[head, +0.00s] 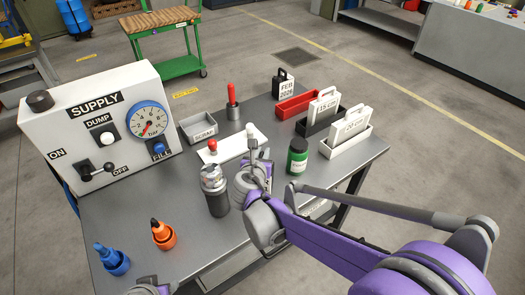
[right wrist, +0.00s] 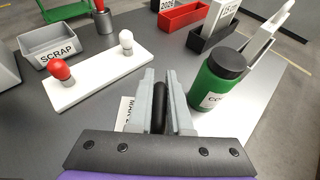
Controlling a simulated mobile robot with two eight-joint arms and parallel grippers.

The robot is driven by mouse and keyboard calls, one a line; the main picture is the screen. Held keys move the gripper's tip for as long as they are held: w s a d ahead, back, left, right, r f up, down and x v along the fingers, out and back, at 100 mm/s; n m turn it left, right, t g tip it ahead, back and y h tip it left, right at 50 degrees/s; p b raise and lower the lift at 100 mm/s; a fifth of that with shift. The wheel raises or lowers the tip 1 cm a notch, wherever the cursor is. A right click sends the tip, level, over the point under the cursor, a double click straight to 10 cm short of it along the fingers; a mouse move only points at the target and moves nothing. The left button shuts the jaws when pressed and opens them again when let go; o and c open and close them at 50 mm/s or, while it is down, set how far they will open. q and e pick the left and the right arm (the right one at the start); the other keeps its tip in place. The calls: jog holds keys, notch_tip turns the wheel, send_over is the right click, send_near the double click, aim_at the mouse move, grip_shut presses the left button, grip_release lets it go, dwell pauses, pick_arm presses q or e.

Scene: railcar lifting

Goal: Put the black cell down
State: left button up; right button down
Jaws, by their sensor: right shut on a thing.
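The black cell (right wrist: 160,94) is a dark upright cylinder between the fingers of my right gripper (right wrist: 163,98) in the right wrist view. The gripper is shut on it. In the head view my right gripper (head: 256,165) is over the middle of the grey table, and the cell is hidden there.
A green bottle (right wrist: 222,82) stands close to the right of my right gripper. A dark canister (head: 215,192) stands to its left. A grey scrap tray (head: 198,130), red, black and white holders, and a supply panel (head: 98,115) stand farther off. Table space at front left is partly free.

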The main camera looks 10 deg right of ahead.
jog(key=shift+f, duration=0.1)
jog(key=c, duration=1.2)
grip_release()
jog(key=o, duration=0.4)
jog(key=shift+c, duration=0.2)
